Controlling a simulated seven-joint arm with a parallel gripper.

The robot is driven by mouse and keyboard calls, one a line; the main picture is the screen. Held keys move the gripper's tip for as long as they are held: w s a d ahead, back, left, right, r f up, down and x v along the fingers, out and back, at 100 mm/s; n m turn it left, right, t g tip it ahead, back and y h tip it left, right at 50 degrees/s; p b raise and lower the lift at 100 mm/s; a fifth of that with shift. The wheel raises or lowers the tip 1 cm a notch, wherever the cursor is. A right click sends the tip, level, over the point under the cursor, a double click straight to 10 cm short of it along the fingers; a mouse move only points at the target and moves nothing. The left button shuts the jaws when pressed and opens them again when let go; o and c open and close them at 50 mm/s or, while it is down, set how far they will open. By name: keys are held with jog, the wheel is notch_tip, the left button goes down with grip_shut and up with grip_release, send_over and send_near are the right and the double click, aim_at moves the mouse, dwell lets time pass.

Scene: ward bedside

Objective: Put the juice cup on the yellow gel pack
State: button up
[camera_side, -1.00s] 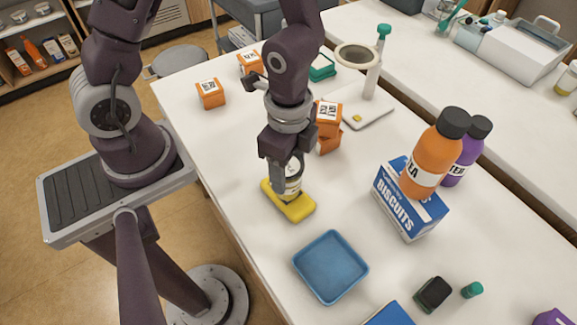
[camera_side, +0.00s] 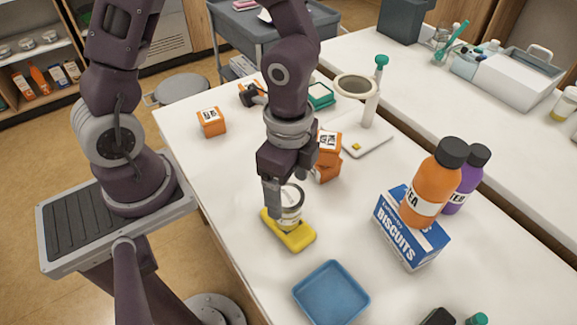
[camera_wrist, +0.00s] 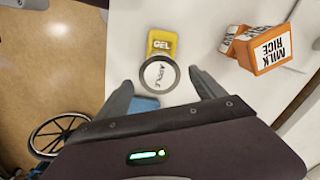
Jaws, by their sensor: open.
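The juice cup (camera_side: 291,203) is a clear cup with a white label and a pale lid. It stands upright on the yellow gel pack (camera_side: 297,238), which lies flat on the white table. In the wrist view the round lid (camera_wrist: 159,75) reads "APPLE", and the gel pack (camera_wrist: 161,42) shows beyond it with "GEL" on it. My gripper (camera_side: 288,203) is open just above and around the cup's top in the side view. In the wrist view its fingers (camera_wrist: 165,90) are spread either side of the cup, with gaps between them and it.
Orange milk rice cartons (camera_wrist: 262,48) stand close by, behind the gripper in the side view. A blue tray (camera_side: 331,292) lies in front. A biscuits box (camera_side: 410,228) with an orange tea bottle (camera_side: 434,185) on it stands to the right.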

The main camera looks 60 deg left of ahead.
notch_tip(320, 180, up, 8)
jog(key=r, duration=0.1)
jog(key=s+a+r+n+t, duration=0.5)
jog(key=s+a+r+n, duration=0.2)
jog(key=r+n, duration=0.3)
jog(key=a+n, duration=0.1)
jog(key=n, duration=0.1)
jog(key=shift+s+a+n+t, duration=0.25)
jog(key=shift+n+t, duration=0.05)
